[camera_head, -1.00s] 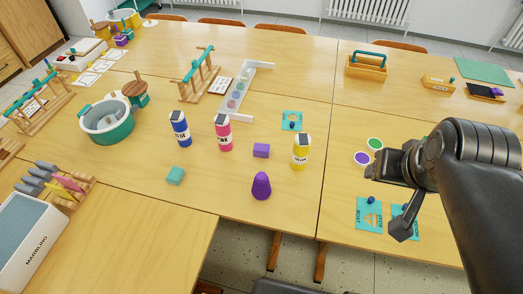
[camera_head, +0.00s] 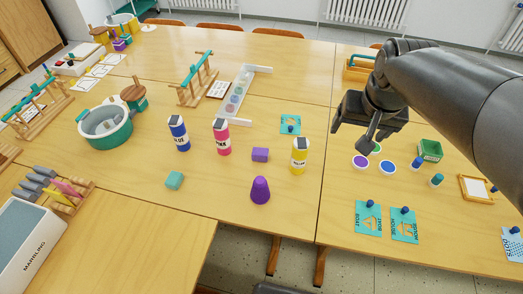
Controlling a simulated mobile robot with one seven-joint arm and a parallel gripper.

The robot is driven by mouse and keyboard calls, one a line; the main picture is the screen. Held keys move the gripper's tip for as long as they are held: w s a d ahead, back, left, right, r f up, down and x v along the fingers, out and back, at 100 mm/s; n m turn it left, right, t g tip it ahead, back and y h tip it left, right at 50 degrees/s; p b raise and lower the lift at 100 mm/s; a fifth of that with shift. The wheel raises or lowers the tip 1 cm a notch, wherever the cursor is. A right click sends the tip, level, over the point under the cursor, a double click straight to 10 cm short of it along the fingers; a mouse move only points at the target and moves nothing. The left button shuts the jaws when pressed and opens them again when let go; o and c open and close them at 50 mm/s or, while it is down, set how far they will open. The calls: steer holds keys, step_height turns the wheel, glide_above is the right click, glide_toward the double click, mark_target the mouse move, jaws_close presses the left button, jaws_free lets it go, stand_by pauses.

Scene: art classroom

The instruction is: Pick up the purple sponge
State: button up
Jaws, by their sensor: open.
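A small purple block (camera_head: 260,155), which looks like the purple sponge, lies on the wooden table between the pink bottle (camera_head: 221,138) and the yellow bottle (camera_head: 299,155). A taller purple rounded cone (camera_head: 260,190) stands in front of it, near the table's front edge. My gripper (camera_head: 358,133) is open and empty. It hangs above the table to the right of the yellow bottle, apart from the purple block. Part of the table behind it is hidden by my arm.
A blue bottle (camera_head: 178,134) and a teal block (camera_head: 174,180) stand left of the purple block. A teal card (camera_head: 290,124) lies behind the yellow bottle. A white rack (camera_head: 238,97) is farther back. Blue-knobbed cards (camera_head: 368,218) lie at right. Bare table surrounds the block.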

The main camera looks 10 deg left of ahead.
steer(key=w+a+f+g, duration=0.2)
steer(key=w+a+f, duration=0.3)
steer(key=w+a, duration=0.25)
steer(key=g, duration=0.2)
glide_above(260, 151)
step_height(260, 151, down, 19)
steer(key=shift+n+h, duration=0.3)
steer(key=shift+n, duration=0.1)
step_height(260, 151, down, 5)
steer(key=shift+s+f, duration=0.1)
steer(key=shift+s, duration=0.05)
step_height(260, 151, down, 6)
steer(key=shift+r, duration=0.2)
steer(key=c, duration=1)
